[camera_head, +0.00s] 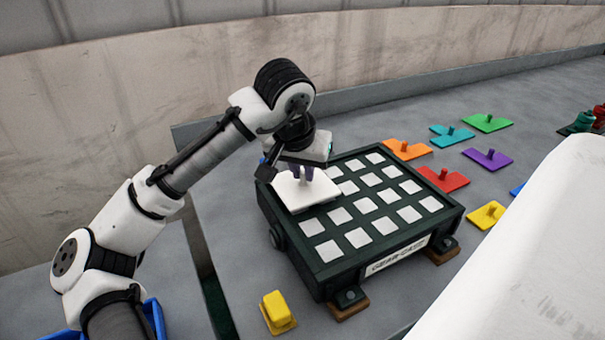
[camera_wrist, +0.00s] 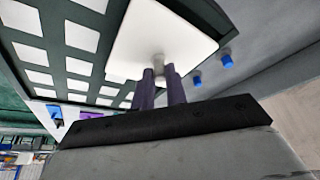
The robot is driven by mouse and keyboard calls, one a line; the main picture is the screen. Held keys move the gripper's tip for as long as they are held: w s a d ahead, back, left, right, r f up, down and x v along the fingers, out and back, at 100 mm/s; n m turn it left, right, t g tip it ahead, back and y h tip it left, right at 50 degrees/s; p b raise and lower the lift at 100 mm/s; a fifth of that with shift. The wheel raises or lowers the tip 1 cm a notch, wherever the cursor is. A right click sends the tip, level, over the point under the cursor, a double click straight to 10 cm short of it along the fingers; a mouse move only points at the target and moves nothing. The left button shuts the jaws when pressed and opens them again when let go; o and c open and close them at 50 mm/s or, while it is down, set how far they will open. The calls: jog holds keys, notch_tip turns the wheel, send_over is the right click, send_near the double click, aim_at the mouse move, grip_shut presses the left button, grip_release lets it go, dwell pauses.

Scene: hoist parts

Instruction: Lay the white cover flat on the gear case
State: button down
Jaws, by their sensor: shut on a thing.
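The gear case (camera_head: 300,252) is a dark green box with a grid of white squares on top and a label on its front side. The white cover (camera_head: 318,197) is a flat plate over the far-left corner of the case's top. My gripper (camera_head: 304,174) points down and is shut on the cover's small central knob. The cover looks roughly level. I cannot tell whether it touches the case (camera_wrist: 53,40) or hovers just above it.
Several coloured knobbed plates lie right of the case, including orange (camera_head: 407,150), red (camera_head: 444,180), purple (camera_head: 487,159) and yellow (camera_head: 487,216). A yellow piece (camera_head: 278,312) lies in front of it. A large white surface (camera_head: 530,270) fills the lower right. A wall (camera_head: 400,50) stands behind.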

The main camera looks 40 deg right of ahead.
jog(key=shift+f, duration=0.6)
jog(key=shift+f, duration=0.15)
jog(key=c, duration=1.4)
grip_release()
jog(key=v, duration=1.2)
jog(key=shift+s, duration=0.1)
